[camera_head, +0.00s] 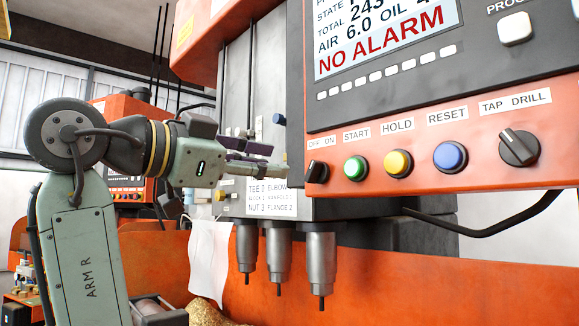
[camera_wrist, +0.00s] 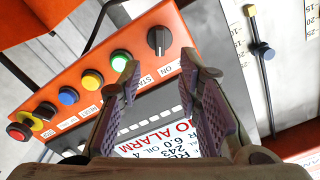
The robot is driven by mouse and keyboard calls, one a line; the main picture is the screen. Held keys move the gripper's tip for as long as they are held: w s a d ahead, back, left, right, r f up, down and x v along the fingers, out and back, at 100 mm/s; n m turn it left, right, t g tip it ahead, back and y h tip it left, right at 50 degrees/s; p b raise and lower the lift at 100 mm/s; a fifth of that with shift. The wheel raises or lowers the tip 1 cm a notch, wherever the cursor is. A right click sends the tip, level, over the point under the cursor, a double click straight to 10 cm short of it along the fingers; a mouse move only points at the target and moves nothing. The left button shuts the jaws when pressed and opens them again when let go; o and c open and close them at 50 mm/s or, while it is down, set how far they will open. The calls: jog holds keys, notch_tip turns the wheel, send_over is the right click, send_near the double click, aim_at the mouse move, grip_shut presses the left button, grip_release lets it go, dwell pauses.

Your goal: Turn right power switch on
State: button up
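The power switch (camera_head: 317,172) is a black rotary knob under the OFF ON label, leftmost on the orange control panel (camera_head: 440,175) in the head view. It also shows in the wrist view (camera_wrist: 159,40), ahead of the fingertips. Its exact turn position is hard to read. My gripper (camera_head: 272,158) is just left of the knob in the head view, level with the panel row. In the wrist view my gripper (camera_wrist: 160,68) has its two purple-padded fingers spread apart with nothing between them. The fingers look apart from the knob.
Right of the switch are the green START button (camera_head: 356,168), yellow HOLD button (camera_head: 398,163), blue RESET button (camera_head: 450,157) and TAP DRILL knob (camera_head: 519,148). The display (camera_head: 385,35) reads NO ALARM. Drill spindles (camera_head: 278,255) hang below. Another orange machine (camera_head: 125,110) stands behind at left.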

jog(key=v, duration=0.2)
jog(key=shift+s+a, duration=0.3)
jog(key=shift+s+f, duration=0.1)
dwell(0.3)
